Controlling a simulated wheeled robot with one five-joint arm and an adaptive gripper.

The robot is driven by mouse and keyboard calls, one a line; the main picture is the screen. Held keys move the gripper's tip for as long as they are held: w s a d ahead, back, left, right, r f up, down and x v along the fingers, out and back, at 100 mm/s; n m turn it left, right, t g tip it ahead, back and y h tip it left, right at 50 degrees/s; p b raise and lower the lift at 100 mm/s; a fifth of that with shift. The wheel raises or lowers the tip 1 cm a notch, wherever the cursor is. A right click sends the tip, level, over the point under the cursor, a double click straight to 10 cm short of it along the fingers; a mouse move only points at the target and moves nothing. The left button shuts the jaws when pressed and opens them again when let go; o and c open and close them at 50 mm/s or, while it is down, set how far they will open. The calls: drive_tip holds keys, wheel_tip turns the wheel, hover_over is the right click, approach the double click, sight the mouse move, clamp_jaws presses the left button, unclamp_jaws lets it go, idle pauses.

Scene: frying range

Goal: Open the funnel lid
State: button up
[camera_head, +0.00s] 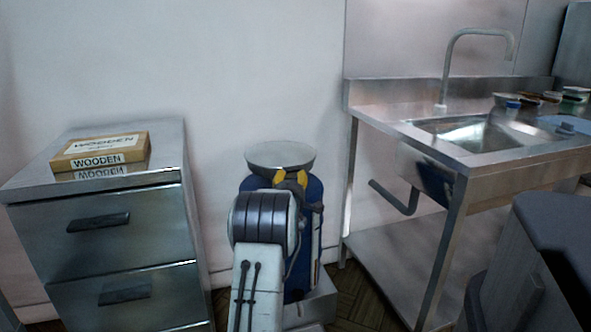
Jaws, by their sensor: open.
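A round grey metal lid or shallow bowl shape (280,154), which looks like the funnel lid, sits on top of a blue body (313,192) against the wall. My gripper (283,175) is at the near side of the grey round part, with its two yellow tips apart just under the front rim. It looks open and empty. Whether the tips touch the rim I cannot tell. My arm hides most of the front of the blue body.
A steel drawer cabinet (110,235) with a wooden box (100,152) on top stands left. A steel sink table (430,160) with a faucet (448,75) stands right. A dark grey bin-like object (535,260) is at the lower right. A narrow floor strip (360,300) shows between.

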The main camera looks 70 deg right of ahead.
sight(295, 166)
drive_tip(key=shift+d+f, duration=0.1)
drive_tip(key=shift+d, duration=0.55)
drive_tip(key=shift+x, duration=3.15)
clamp_jaws()
